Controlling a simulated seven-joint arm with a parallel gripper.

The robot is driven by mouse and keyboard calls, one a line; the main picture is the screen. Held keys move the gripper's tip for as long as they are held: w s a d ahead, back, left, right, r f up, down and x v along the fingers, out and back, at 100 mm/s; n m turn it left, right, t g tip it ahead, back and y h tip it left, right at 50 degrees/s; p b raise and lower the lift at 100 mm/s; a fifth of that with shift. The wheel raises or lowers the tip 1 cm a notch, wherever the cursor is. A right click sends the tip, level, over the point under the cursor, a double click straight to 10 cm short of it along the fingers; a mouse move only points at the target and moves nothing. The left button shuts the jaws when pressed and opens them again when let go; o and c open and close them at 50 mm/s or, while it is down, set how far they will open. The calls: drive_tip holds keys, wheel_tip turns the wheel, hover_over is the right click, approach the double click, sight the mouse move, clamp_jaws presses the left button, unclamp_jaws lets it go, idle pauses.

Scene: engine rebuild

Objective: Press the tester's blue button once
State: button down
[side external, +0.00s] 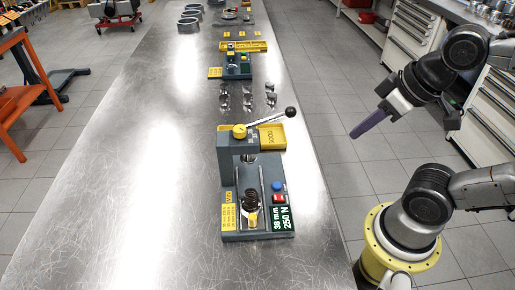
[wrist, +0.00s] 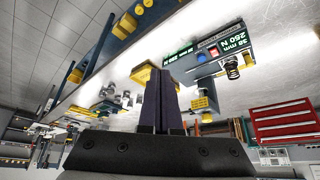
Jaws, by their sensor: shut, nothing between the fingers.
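The grey-blue tester (side external: 240,167) stands on the metal bench, with a black-knobbed lever and a green display reading "38 mm 250 N" (side external: 280,218). Its blue button (side external: 277,186) sits just above a red switch (side external: 279,198). A dark coil spring (side external: 250,202) stands on the tester's base. The blue button (wrist: 201,57) also shows in the wrist view, to the right of my fingers. My gripper (side external: 354,135) is shut and empty, with purple fingers. It hangs beyond the bench's right edge, apart from the tester. In the wrist view, the shut fingers (wrist: 160,72) point upward.
A yellow tray (side external: 271,136) lies behind the tester. Several metal parts (side external: 247,98) and a second device (side external: 238,65) stand farther back on the bench. The bench (side external: 130,200) is clear to the left of the tester. White drawer cabinets (side external: 412,45) stand at the right.

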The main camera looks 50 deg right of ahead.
drive_tip(key=n+t+h, duration=0.1)
drive_tip(key=n+t, duration=0.2)
drive_tip(key=n, duration=2.2)
hover_over(277, 186)
drive_tip(key=shift+s+f, duration=0.2)
drive_tip(key=shift+f, duration=0.45)
drive_tip(key=shift+s+f, duration=0.2)
drive_tip(key=shift+f, duration=0.4)
drive_tip(key=shift+f, duration=4.4)
drive_tip(key=shift+f, duration=0.4)
